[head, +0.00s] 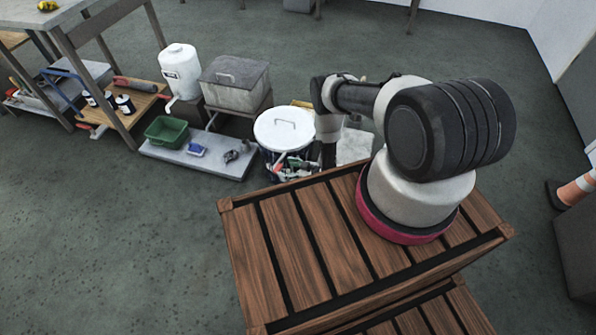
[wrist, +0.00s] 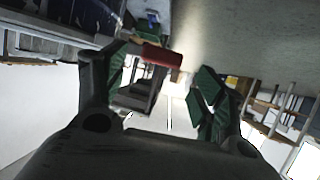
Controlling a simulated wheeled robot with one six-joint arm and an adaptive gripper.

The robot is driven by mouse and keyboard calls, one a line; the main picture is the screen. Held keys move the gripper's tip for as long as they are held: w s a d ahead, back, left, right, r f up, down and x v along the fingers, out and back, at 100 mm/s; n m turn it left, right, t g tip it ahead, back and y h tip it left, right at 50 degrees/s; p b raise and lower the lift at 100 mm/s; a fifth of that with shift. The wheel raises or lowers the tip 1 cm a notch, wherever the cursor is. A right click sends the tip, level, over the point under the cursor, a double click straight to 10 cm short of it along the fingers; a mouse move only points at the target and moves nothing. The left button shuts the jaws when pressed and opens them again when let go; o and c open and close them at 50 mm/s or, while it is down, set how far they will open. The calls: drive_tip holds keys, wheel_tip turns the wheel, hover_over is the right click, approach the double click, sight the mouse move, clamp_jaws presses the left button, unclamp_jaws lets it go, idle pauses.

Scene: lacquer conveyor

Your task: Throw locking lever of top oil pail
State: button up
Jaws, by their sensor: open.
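A round white lid with a wire handle tops a pail (head: 284,128) on the floor, beyond the far edge of the slatted wooden platform. Its side is mostly hidden by clutter and my arm. My gripper (wrist: 168,80) is open in the wrist view, with green fingers spread at left and right. A red bar-like piece (wrist: 162,57) shows by the left fingertip and reaches into the gap. I cannot tell whether it is the locking lever or whether the finger touches it. In the head view, I cannot clearly tell my gripper from the clutter in front of the pail.
A low grey platform (head: 160,152) left of the pail carries a green bin (head: 166,132) and small items. A white container with a spout (head: 180,70) and a grey lidded box (head: 235,82) stand behind. The slatted wooden platform (head: 300,250) fills the foreground. Open floor lies left.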

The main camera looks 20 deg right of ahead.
drive_tip(key=v, duration=0.7)
drive_tip(key=shift+s+d, duration=0.25)
drive_tip(key=shift+s, duration=0.05)
drive_tip(key=shift+r, duration=0.15)
drive_tip(key=shift+c, duration=0.5)
